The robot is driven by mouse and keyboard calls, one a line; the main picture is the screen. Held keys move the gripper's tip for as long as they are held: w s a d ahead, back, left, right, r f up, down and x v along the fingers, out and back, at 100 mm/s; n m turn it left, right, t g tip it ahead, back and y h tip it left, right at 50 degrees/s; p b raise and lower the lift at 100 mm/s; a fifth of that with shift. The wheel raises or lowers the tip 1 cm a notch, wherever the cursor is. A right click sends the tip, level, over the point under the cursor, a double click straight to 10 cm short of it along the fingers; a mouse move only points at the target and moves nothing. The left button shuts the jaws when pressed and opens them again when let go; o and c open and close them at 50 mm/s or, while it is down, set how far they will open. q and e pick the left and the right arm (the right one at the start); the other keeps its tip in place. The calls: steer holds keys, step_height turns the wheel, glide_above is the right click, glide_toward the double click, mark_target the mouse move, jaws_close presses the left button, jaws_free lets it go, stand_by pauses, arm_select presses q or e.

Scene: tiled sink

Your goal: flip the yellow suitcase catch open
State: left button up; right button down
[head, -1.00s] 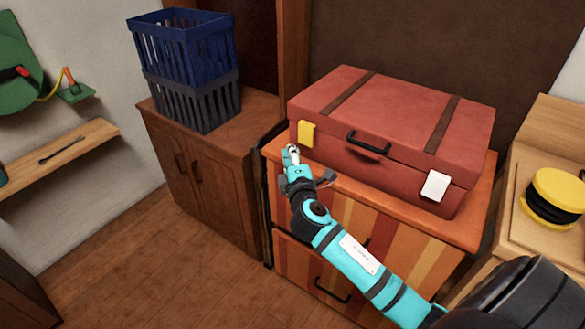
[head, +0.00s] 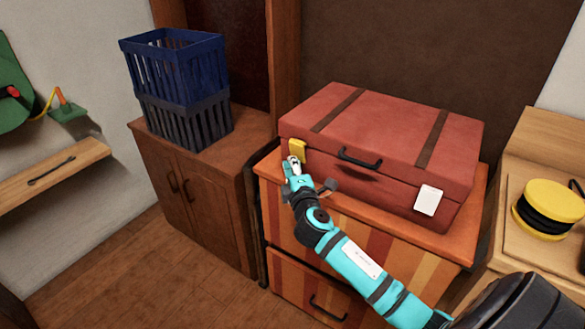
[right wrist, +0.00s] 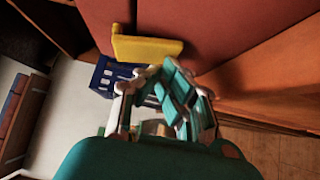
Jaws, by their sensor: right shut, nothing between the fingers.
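The red suitcase (head: 390,130) lies on a striped drawer cabinet. The yellow catch (head: 297,150) is on the left of its front face, and a white catch (head: 428,200) is on the right. My right gripper (head: 292,162) is shut and empty, with its fingertips at the lower edge of the yellow catch. In the right wrist view the yellow catch (right wrist: 145,48) stands just beyond the fingers (right wrist: 155,85); I cannot tell whether they touch. The fingertips hide part of the catch in the head view. My left gripper is not in view.
The suitcase has a black handle (head: 360,158) between the catches. Blue and dark crates (head: 185,65) stand on a brown cabinet to the left. A yellow and black round object (head: 552,210) is on a wooden surface at the right.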

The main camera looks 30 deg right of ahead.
steer(key=v, duration=1.2)
steer(key=shift+d, duration=0.1)
steer(key=s+a+f+m+g+y+p, duration=0.1)
steer(key=s+f+g, duration=0.2)
steer(key=f, duration=0.9)
steer(key=s+a+f+m+g+y+p, duration=0.1)
steer(key=s+f+m+g+y, duration=0.15)
steer(key=f, duration=0.85)
steer(key=s+a+f+g+y+p, duration=0.1)
steer(key=s+a+f+g, duration=0.15)
steer(key=f, duration=0.95)
steer(key=s+a+f+m+g+p, duration=0.1)
steer(key=s+a+f+m+g, duration=0.1)
steer(key=s+f, duration=0.4)
steer(key=s+a+f+m+g+y+p, duration=0.1)
steer(key=s+f+m+g, duration=0.2)
steer(key=s, duration=1.3)
steer(key=s+a+f+m+g+y+p, duration=0.1)
steer(key=s+a+f+m+g, duration=0.1)
steer(key=s+f, duration=0.7)
steer(key=s, duration=0.2)
steer(key=shift+s+a+m+g, duration=0.3)
steer(key=shift+a+m, duration=0.05)
steer(key=shift+y, duration=0.25)
